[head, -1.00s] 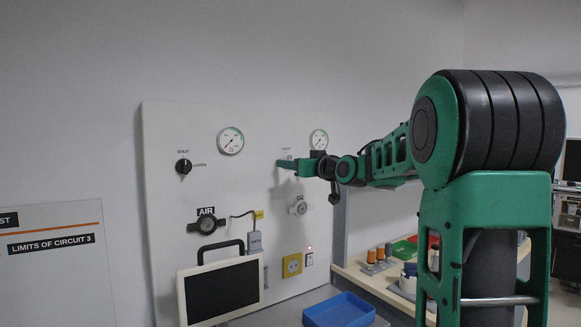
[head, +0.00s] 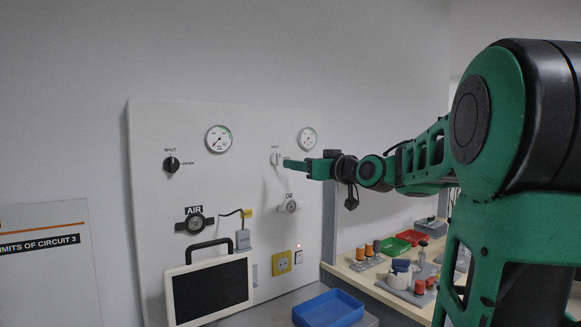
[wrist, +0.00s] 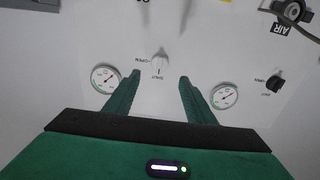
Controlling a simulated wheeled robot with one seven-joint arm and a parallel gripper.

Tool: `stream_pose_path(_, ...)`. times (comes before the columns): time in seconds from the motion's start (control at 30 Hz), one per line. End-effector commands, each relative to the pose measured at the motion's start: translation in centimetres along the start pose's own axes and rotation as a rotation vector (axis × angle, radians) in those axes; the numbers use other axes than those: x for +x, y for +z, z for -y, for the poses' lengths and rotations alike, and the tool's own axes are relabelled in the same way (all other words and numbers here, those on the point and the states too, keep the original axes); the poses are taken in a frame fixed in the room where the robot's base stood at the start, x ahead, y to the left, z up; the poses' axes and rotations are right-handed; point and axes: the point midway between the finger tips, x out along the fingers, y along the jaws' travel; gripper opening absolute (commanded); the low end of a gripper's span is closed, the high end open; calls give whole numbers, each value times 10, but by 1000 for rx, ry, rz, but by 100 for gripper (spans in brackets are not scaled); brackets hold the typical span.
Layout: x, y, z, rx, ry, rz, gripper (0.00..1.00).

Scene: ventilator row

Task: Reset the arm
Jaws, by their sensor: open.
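My gripper (head: 300,166) is held out level in front of the white wall panel (head: 240,125). In the wrist view its two green fingers (wrist: 157,84) are apart with nothing between them. Past the fingertips is a white knob (wrist: 159,62) marked SHUT and OPEN. The same white knob (head: 276,159) shows in the head view just left of the fingertips, and a small gap of panel shows between them. My arm reaches in from the right. How far the fingertips are from the panel is hard to tell.
The panel carries two gauges (head: 219,139), a black knob (head: 171,164), an AIR outlet (head: 195,223) and an O2 outlet (head: 290,206). A monitor (head: 210,289) and a blue tray (head: 328,309) stand below. A bench with trays and bottles (head: 400,272) is at right.

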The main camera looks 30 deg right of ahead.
Motion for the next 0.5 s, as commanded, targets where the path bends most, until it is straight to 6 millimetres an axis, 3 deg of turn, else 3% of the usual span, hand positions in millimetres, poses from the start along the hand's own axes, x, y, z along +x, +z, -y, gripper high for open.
stream_pose_path(0.5, -6, 0, 0, 0, 1, -1, 50)
